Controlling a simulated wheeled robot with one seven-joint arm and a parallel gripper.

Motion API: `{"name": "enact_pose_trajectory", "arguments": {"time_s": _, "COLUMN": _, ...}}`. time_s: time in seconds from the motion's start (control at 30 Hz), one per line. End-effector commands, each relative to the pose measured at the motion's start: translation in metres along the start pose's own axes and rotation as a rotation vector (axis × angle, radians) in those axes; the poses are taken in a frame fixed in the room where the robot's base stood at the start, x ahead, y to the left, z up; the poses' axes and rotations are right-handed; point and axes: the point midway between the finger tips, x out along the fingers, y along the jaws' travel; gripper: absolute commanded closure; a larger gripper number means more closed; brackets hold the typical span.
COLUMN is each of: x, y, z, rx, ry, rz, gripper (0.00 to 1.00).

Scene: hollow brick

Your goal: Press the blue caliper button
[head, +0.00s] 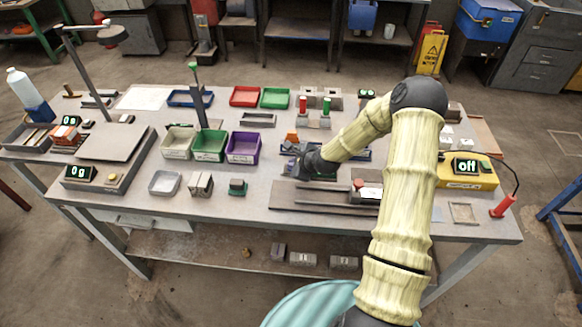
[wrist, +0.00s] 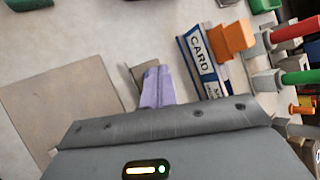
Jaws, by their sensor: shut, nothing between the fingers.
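My gripper (head: 292,168) is over the middle of the workbench, in front of the red and green upright pegs. In the wrist view its pale purple fingers (wrist: 158,88) are together with nothing between them. The fingertips are over or beside a small grey-brown piece (wrist: 139,76); I cannot tell whether they touch it. I cannot make out a caliper or its blue button in either view. My arm and gripper hide part of the bench in the head view.
A blue holder marked CARD (wrist: 200,62) and an orange block (wrist: 233,38) stand close right of the fingers. Red (head: 303,104) and green (head: 327,106) pegs stand behind. A purple bin (head: 243,147) is to the left. A flat board (wrist: 45,95) lies left in the wrist view.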

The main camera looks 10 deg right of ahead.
Motion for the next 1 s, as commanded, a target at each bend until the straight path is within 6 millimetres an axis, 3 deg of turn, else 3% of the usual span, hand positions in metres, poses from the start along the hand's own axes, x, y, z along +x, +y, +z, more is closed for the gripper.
{"name": "enact_pose_trajectory", "arguments": {"time_s": 1.0, "x": -0.010, "y": -0.007, "z": 0.007, "rx": 0.001, "ry": 0.001, "rz": 0.000, "gripper": 1.00}}
